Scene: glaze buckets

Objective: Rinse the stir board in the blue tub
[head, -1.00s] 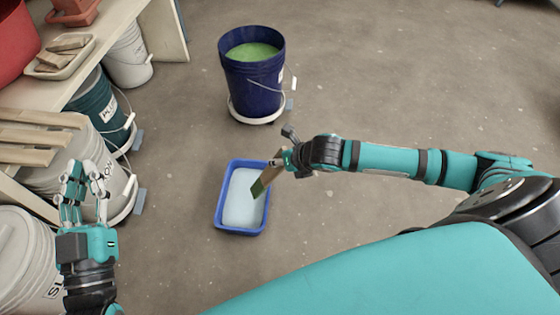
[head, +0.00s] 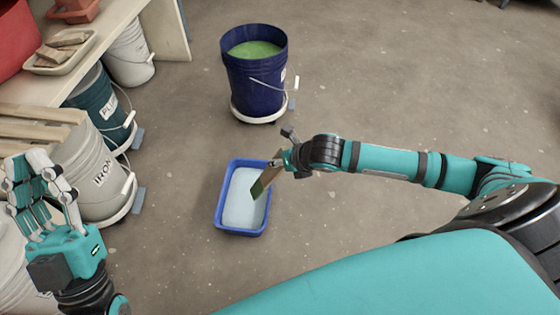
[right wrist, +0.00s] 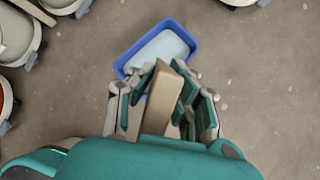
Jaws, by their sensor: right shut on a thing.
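The blue tub (head: 221,211) stands on the floor with pale water in it. The stir board (head: 264,184) is a flat wooden board with a green lower end. My right gripper (head: 279,165) is shut on the board and holds it tilted over the tub's right side. Whether the green end touches the water I cannot tell. In the right wrist view the board (right wrist: 160,100) sits between the fingers (right wrist: 160,97), with the tub (right wrist: 194,42) beyond it. My left gripper (head: 42,190) is at the left, empty, with its fingers spread, in front of the buckets.
A dark blue bucket (head: 255,85) of green glaze stands on a white dolly behind the tub. A grey bucket labelled IRON (head: 95,185), with boards on top, and a teal bucket (head: 95,100) stand at the left by the shelf (head: 115,18). The floor right of the glaze bucket is clear.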

